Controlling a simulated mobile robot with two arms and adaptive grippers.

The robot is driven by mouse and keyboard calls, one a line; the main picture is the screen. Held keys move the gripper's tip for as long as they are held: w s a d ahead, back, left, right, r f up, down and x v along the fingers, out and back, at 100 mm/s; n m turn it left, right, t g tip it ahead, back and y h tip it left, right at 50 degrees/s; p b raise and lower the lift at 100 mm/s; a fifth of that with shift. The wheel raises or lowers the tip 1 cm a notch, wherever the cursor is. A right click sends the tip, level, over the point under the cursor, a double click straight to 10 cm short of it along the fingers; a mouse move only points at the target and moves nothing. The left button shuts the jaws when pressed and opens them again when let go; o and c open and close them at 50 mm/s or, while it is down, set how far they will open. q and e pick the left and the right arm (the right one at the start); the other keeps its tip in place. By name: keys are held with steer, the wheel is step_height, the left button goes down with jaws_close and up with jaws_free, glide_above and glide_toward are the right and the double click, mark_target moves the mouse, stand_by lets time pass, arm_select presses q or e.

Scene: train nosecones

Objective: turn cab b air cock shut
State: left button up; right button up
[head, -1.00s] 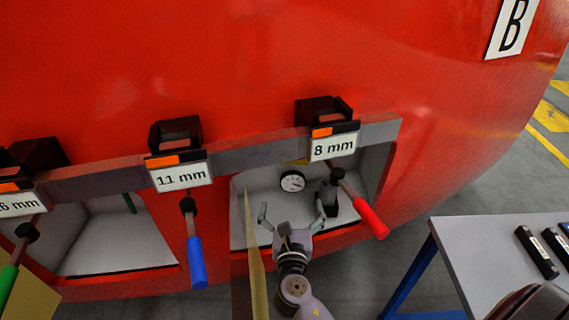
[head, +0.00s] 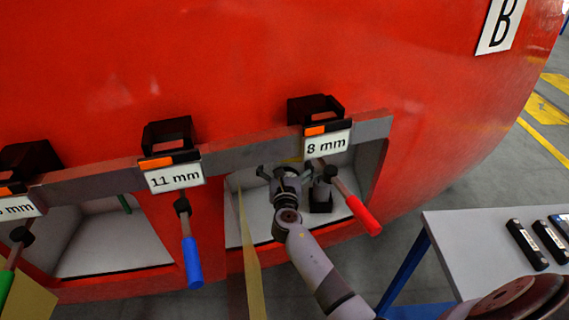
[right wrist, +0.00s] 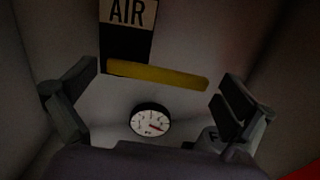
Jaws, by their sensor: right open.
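The air cock's yellow handle (right wrist: 157,75) lies nearly level, dropping slightly to the right, under a sign reading AIR (right wrist: 128,13) in the right wrist view. My right gripper (right wrist: 158,92) is open, with one finger to each side of the handle and a gap at both ends. In the head view my right gripper (head: 286,172) reaches into the right-hand recess (head: 250,236) of the red nosecone and hides most of the cock. No left gripper shows.
A dial gauge (right wrist: 151,120) sits below the handle. Hanging tools with a red handle (head: 364,215) and a blue handle (head: 192,262) flank the recess opening. A yellowish panel edge (head: 252,270) stands at its left. A table (head: 470,250) with black items is at right.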

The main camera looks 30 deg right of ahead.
steer(key=c, duration=0.8)
steer(key=shift+s+r, duration=0.35)
steer(key=shift+r, duration=0.25)
steer(key=c, duration=1)
steer(key=shift+s+r, duration=0.1)
jaws_close()
